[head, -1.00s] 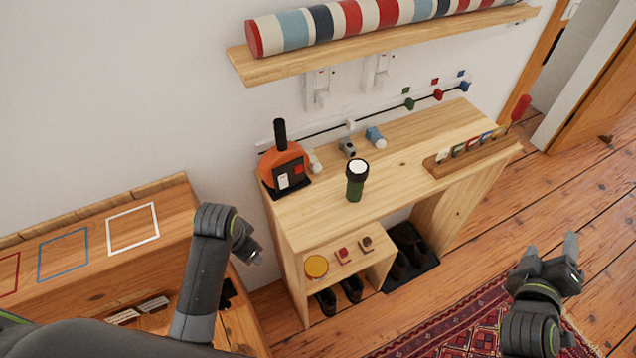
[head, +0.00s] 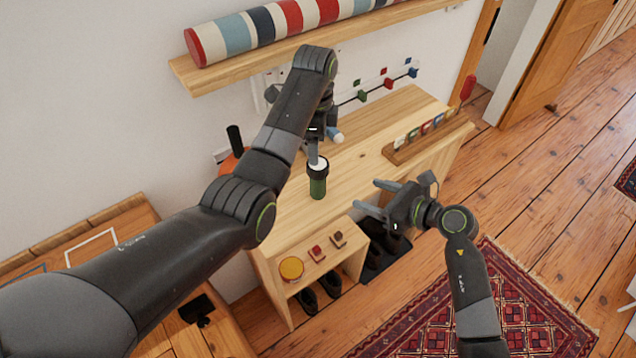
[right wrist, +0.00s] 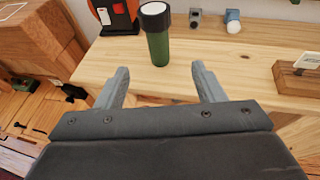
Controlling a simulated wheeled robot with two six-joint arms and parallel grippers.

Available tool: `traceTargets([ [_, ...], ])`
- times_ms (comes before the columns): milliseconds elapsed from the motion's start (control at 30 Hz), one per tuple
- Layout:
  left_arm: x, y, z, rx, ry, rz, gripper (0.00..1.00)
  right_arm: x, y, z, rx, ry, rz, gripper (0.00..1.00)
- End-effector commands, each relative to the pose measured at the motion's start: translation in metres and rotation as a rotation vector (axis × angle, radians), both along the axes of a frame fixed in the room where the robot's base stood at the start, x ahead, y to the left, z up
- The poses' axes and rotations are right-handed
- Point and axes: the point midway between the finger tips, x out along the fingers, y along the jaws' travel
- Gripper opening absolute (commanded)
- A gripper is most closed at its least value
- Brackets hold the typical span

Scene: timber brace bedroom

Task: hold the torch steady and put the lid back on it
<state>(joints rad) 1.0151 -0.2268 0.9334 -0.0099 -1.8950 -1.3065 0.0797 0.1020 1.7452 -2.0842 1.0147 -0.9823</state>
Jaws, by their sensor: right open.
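The torch (head: 318,186), dark green with a black collar and a pale round top, stands upright near the front edge of the wooden bench. It also shows in the right wrist view (right wrist: 158,42), beyond the fingers. My left gripper (head: 314,150) points down over the torch's top; its opening is hidden by its own body. My right gripper (head: 367,196) is open and empty, to the right of the torch and in front of the bench, fingers towards it. In the right wrist view its fingertips (right wrist: 160,70) are apart with bare bench edge between. I cannot pick out a separate lid.
The bench (head: 352,165) carries an orange object (head: 232,160) at left, partly behind my left arm, and a card rack (head: 425,138) at right. A wall shelf (head: 190,79) with a striped roll hangs above.

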Motion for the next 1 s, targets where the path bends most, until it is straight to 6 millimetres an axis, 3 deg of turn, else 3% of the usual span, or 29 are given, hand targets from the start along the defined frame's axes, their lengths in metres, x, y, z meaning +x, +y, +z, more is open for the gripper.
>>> traceTargets([
  [567, 0.001, -0.004, 0.005, 0.008, 0.003, -0.025, 0.67, 0.004, 0.007, -0.01, -0.038, 0.013, 0.026, 0.62],
  [1000, 0.001, -0.004, 0.005, 0.008, 0.003, -0.024, 0.67, 0.048, 0.063, -0.039, -0.037, 0.014, 0.027, 0.62],
])
